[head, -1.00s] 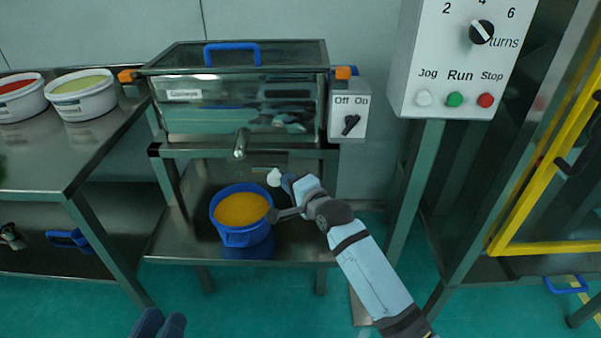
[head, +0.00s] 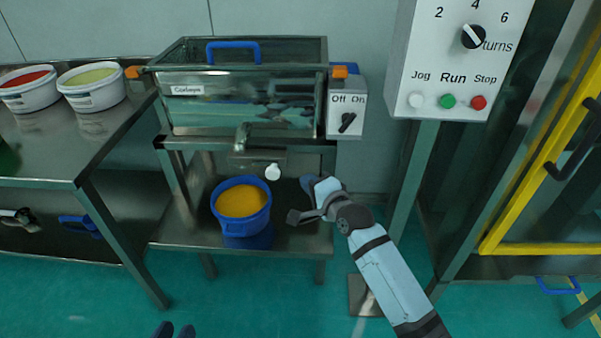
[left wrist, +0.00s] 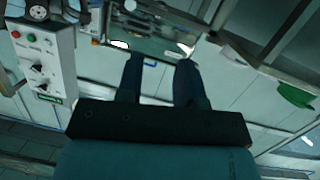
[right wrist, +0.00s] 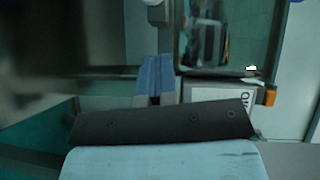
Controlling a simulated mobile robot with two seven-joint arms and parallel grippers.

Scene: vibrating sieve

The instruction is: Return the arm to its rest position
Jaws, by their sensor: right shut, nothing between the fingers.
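My right gripper (head: 309,185) is shut and empty, at the lower right of the sieve machine. It is to the right of the blue bucket (head: 242,228) of orange-yellow material and apart from it. In the right wrist view its blue fingers (right wrist: 158,72) are together. My left gripper (head: 175,332) shows only as fingertips at the bottom edge of the head view. In the left wrist view its dark fingers (left wrist: 160,80) are apart with nothing between them.
The glass-walled sieve (head: 240,105) with its Off/On switch box (head: 346,112) stands above the bucket. A control box (head: 455,65) is at right. White tubs (head: 92,98) stand on the left table. Floor ahead is clear.

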